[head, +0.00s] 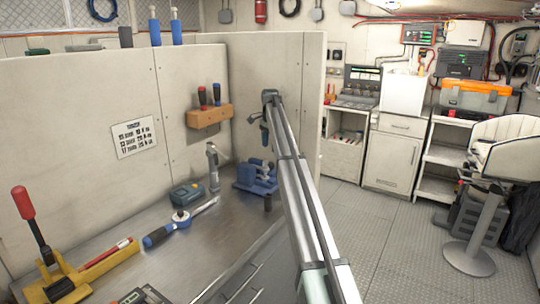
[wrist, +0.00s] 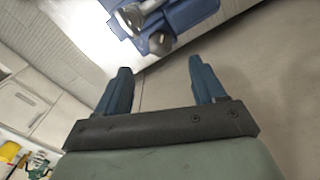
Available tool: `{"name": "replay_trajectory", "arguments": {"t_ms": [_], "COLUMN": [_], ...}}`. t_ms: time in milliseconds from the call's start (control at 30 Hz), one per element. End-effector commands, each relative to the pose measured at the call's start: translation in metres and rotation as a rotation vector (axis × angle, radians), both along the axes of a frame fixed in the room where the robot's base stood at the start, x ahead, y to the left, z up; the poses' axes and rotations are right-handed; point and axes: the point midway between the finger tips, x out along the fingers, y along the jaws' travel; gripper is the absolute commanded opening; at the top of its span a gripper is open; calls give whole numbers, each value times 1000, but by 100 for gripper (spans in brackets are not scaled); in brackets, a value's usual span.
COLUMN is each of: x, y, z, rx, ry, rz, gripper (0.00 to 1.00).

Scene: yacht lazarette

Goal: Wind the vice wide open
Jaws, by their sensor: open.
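The blue vice (head: 257,178) sits on the steel workbench near its far right corner, against the partition. It also shows at the top of the wrist view (wrist: 185,18), with a round metal part and a dark knob on its near side. How wide its jaws stand apart I cannot tell. My gripper (head: 265,133) hangs above the vice in the head view. In the wrist view its two blue fingers (wrist: 155,85) are spread with nothing between them, pointing toward the vice and apart from it.
A wooden rack (head: 208,116) with screwdrivers hangs on the wall. A yellow tool with a red lever (head: 68,275) stands front left.

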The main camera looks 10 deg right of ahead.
Motion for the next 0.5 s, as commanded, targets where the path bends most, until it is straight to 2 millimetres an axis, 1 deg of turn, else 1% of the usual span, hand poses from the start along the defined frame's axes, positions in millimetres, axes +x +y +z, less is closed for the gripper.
{"name": "replay_trajectory", "arguments": {"t_ms": [33, 200, 333, 500], "x": [1, 1, 1, 0], "y": [0, 0, 0, 0], "z": [11, 36, 48, 55], "rx": [0, 0, 0, 0], "ry": [-2, -1, 0, 1], "rz": [0, 0, 0, 0], "gripper": [69, 69, 69, 69]}}
